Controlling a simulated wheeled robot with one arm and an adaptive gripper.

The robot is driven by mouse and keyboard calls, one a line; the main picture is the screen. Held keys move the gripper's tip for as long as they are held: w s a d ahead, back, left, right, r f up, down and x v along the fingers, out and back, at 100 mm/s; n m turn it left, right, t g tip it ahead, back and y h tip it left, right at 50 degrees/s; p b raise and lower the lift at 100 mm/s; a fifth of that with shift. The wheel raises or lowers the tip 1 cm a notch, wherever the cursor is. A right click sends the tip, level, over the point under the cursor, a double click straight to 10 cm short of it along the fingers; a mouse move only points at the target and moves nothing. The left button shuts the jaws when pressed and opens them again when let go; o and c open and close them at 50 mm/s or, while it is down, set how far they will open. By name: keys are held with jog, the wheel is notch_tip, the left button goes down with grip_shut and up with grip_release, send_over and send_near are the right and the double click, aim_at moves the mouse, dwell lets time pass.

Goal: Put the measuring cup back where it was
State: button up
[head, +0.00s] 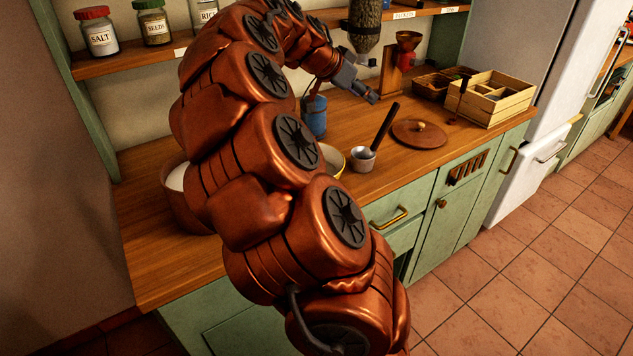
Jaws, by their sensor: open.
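The measuring cup (363,161), a small pale cup with a long dark handle slanting up to the right, stands on the wooden counter (440,170) near its front edge. My gripper (366,88) is in the air above the back of the counter, above and apart from the cup. It is small in the view, but it looks open and empty. My copper arm crosses the middle of the view and hides part of the counter.
A round wooden lid (419,134) lies right of the cup. A yellowish bowl (332,159), a blue bottle (314,117) and a large brown pot (176,197) are partly hidden by my arm. A wooden crate (497,108) stands at right. A jar shelf (130,63) runs above.

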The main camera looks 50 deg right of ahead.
jog(key=s+a+f+n+t+y, duration=0.1)
jog(key=s+a+f+n+y, duration=0.3)
jog(key=a, duration=0.8)
jog(key=s+a+f+n+y, duration=0.1)
jog(key=s+a+f+n, duration=0.35)
jog(key=a, duration=0.85)
jog(key=s+a+f+n+t+y, duration=0.1)
jog(key=a+f+n+y, duration=0.35)
jog(key=a, duration=0.75)
jog(key=s+a+f+n+g, duration=0.1)
jog(key=s+a+f+n, duration=0.3)
jog(key=s+a+n, duration=0.4)
jog(key=shift+a+f, duration=0.2)
jog(key=shift+f, duration=0.05)
notch_tip(320, 180, up, 8)
jog(key=p, duration=0.8)
jog(key=shift+r, duration=0.1)
